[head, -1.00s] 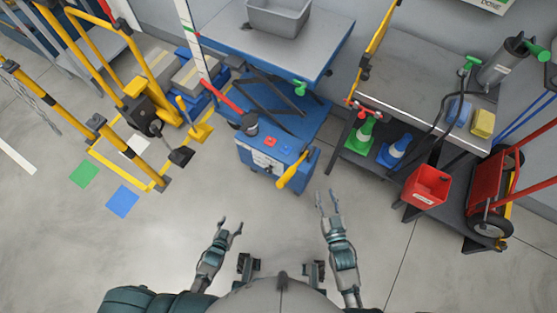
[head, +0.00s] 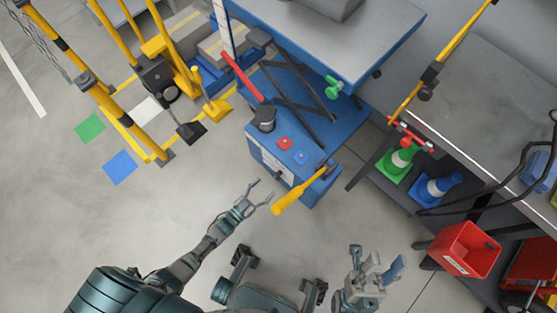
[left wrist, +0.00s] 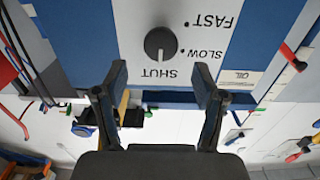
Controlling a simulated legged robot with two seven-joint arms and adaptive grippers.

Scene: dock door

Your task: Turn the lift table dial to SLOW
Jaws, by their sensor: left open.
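The lift table dial (left wrist: 160,43) is a round black knob on a white panel, seen upside down in the left wrist view. Its pale pointer mark faces the word SHUT (left wrist: 160,73). SLOW (left wrist: 206,55) and FAST (left wrist: 212,21) are printed beside it, each with a dot. In the head view the white panel (head: 268,160) is on the front of the blue lift table base. My left gripper (head: 263,190) is open and empty, just short of that panel; in the left wrist view its fingers (left wrist: 160,85) are apart below the dial. My right gripper (head: 376,256) looks open and empty.
A yellow lever (head: 298,193) sticks out at the base's right corner, close to my left gripper. Red and blue buttons (head: 284,143) are on its top. A red bin (head: 468,250) and cones (head: 397,163) stand to the right. Floor at left is clear.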

